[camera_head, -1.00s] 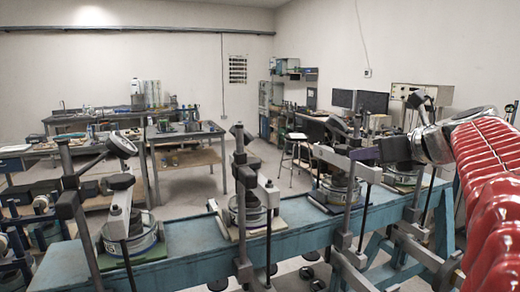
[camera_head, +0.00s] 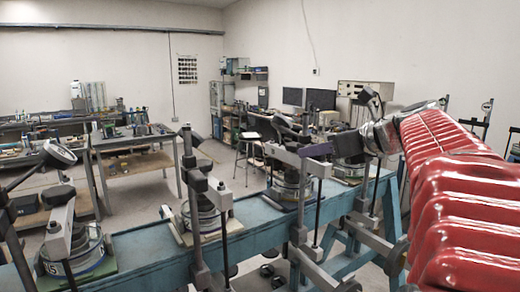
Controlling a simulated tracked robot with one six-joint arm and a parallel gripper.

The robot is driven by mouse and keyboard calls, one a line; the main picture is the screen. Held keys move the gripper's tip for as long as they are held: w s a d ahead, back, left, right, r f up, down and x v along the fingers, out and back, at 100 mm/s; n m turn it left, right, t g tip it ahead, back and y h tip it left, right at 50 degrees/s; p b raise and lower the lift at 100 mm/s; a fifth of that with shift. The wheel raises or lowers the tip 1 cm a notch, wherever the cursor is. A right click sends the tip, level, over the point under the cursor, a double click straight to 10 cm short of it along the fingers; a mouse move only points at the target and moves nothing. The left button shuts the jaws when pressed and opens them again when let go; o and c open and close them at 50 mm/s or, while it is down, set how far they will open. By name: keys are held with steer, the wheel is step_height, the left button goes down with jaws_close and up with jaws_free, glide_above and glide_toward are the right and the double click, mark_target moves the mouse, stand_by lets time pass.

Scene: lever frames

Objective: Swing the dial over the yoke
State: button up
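Several lever frames stand in a row on a blue bench (camera_head: 138,244). A round dial (camera_head: 58,152) on a slanted arm is clear at the far left, above a pale yoke (camera_head: 60,232) and a round cell (camera_head: 85,256). Other frames have pale yokes, one in the second frame (camera_head: 220,196) and one in the third (camera_head: 317,168). Another dial (camera_head: 371,98) shows nearly edge-on behind my wrist. My gripper (camera_head: 320,149) is at the end of my red-sleeved arm, near the third and fourth frames. A dark purple piece shows there. Its fingers are not clear, nor is any contact.
Upright posts and thin rods stand along the bench's near side, close to my arm. Behind are a grey worktable (camera_head: 130,140), a stool (camera_head: 247,150), monitors (camera_head: 320,99) and shelving. Open floor lies between the bench and the worktable.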

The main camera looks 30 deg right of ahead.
steer(key=v, duration=1.3)
steer(key=shift+s, duration=0.4)
